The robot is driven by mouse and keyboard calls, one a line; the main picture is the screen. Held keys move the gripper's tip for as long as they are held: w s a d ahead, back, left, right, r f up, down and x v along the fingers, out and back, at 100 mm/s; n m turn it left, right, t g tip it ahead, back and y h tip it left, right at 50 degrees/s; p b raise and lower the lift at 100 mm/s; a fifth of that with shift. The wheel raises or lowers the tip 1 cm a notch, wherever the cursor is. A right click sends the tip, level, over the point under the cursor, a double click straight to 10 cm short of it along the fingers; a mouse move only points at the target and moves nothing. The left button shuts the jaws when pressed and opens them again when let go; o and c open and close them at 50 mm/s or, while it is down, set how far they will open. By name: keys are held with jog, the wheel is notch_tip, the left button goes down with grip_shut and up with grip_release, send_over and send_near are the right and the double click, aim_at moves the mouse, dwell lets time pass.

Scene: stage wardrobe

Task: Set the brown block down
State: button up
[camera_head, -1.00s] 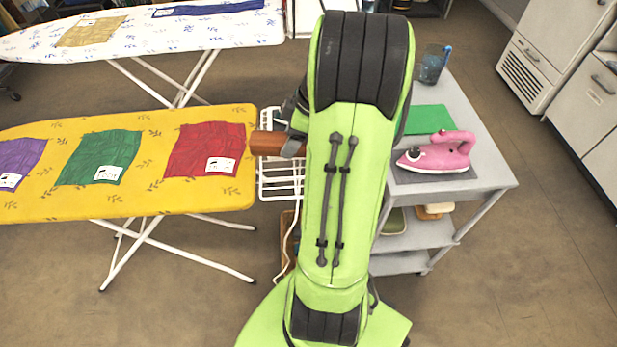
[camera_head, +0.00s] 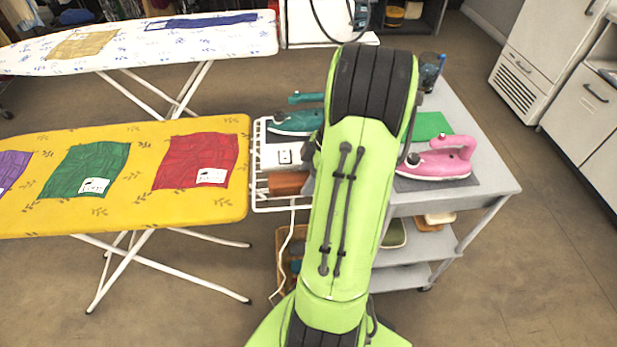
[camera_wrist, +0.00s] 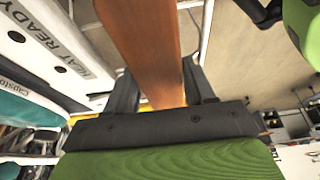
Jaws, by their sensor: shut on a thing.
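The brown block (camera_head: 287,183) shows at the left of my arm in the head view, low over or on the white wire rack (camera_head: 262,206) at the end of the yellow ironing board. My arm hides its right end. In the wrist view the reddish-brown block (camera_wrist: 148,40) stretches up between the fingers of my gripper (camera_wrist: 160,92). My gripper is shut on it, one dark finger on each side. I cannot tell whether the block touches the rack. In the head view my arm hides the gripper.
A pink iron (camera_head: 436,162) stands on the grey trolley (camera_head: 502,186) at right. The yellow board (camera_head: 200,206) with folded cloths is close at left.

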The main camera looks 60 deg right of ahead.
jog(key=o, duration=1.4)
jog(key=shift+f, duration=0.1)
jog(key=p+v, duration=0.5)
jog(key=v, duration=0.7)
notch_tip(320, 180, up, 3)
send_over(305, 180)
jog(key=w+a+r+m+h, duration=0.1)
jog(key=w+a+r, duration=0.1)
jog(key=a, duration=0.3)
jog(key=w+a+r+m+h, duration=0.1)
jog(key=a+r+m, duration=0.1)
jog(key=a, duration=0.4)
jog(key=s+a+m, duration=0.1)
jog(key=s+a, duration=0.2)
jog(key=a, duration=0.2)
jog(key=s+a+r+m+t, duration=0.1)
jog(key=s+a+m, duration=0.1)
jog(key=a, duration=0.3)
jog(key=s+a+r+m+t+h, duration=0.1)
jog(key=s+a+m, duration=0.1)
jog(key=s+a, duration=0.2)
jog(key=shift+a, duration=0.4)
